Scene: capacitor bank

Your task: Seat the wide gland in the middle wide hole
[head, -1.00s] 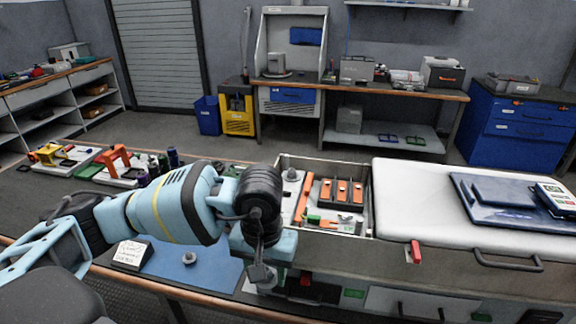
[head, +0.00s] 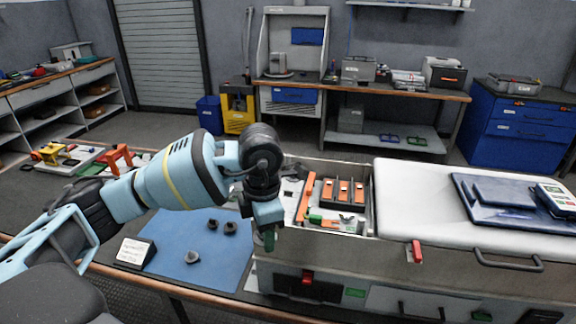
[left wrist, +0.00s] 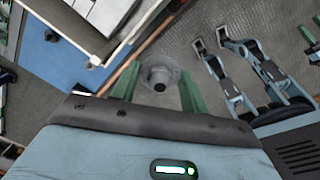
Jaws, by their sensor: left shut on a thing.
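My left gripper (head: 269,238) is at the front left corner of the open cabinet (head: 395,238), above the edge of the blue mat. Its green fingers (left wrist: 158,90) are shut on a grey gland with a broad round flange and a dark centre, the wide gland (left wrist: 160,72) in the left wrist view. In the head view the held gland is hidden or too small to make out. I cannot make out the middle wide hole in either view. My right gripper is not in view.
On the blue mat (head: 165,228) lie two dark glands (head: 213,224) (head: 231,228) and a lighter grey one (head: 192,257). A white card (head: 135,252) stands at its left. The cabinet holds orange-topped capacitors (head: 342,191); a white cover (head: 410,190) lies at right.

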